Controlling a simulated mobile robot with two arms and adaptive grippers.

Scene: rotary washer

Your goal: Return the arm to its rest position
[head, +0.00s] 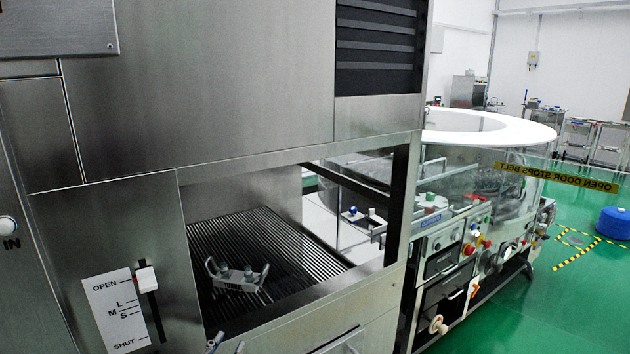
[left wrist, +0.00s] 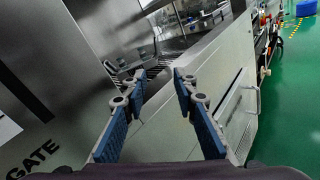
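My left gripper (head: 227,346) shows only as its fingertips at the bottom edge of the head view, in front of the machine's opening. In the left wrist view, its two blue-padded fingers (left wrist: 155,105) are spread apart with nothing between them. They point towards the machine front and its opening. The rest of my left arm is out of the head view. My right gripper is in neither view.
The steel washer panel (head: 115,240) has a gate slider with a white knob (head: 146,279) beside OPEN. A metal bracket-like part (head: 238,276) sits on the ribbed belt (head: 270,238) inside the opening.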

